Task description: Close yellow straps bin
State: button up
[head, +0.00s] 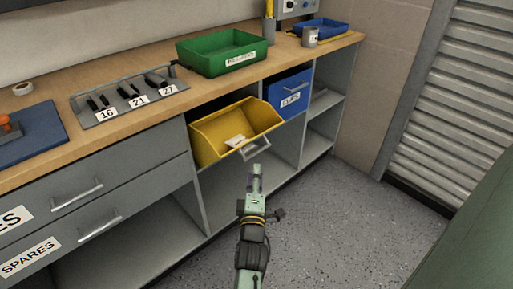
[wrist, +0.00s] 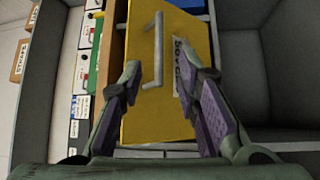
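The yellow straps bin (head: 222,130) sits in the cabinet under the counter, tipped out and open, with a pale item inside. Its grey handle (head: 256,149) is on the front face. In the wrist view the bin's yellow front (wrist: 140,120) lies ahead of my gripper, with the handle (wrist: 158,55) and a partly hidden label. My gripper (head: 254,172) is just in front of and below the handle. The handle appears beyond the fingertips; contact cannot be told.
The blue clips bin (head: 289,94) sits right of the yellow bin, flush with the cabinet. A green bin (head: 221,53) and a grey rack (head: 130,95) stand on the wooden counter. Grey drawers (head: 85,205) are at left. Open shelves are below and right; the floor (head: 330,220) is clear.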

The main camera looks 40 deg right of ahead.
aim_at(257, 152)
jog(key=p+x, duration=0.3)
jog(key=x, duration=0.5)
jog(key=shift+w+d+r, duration=0.2)
jog(key=shift+w+d+f, duration=0.1)
jog(key=shift+w+d, duration=0.2)
jog(key=shift+w, duration=0.1)
grip_shut()
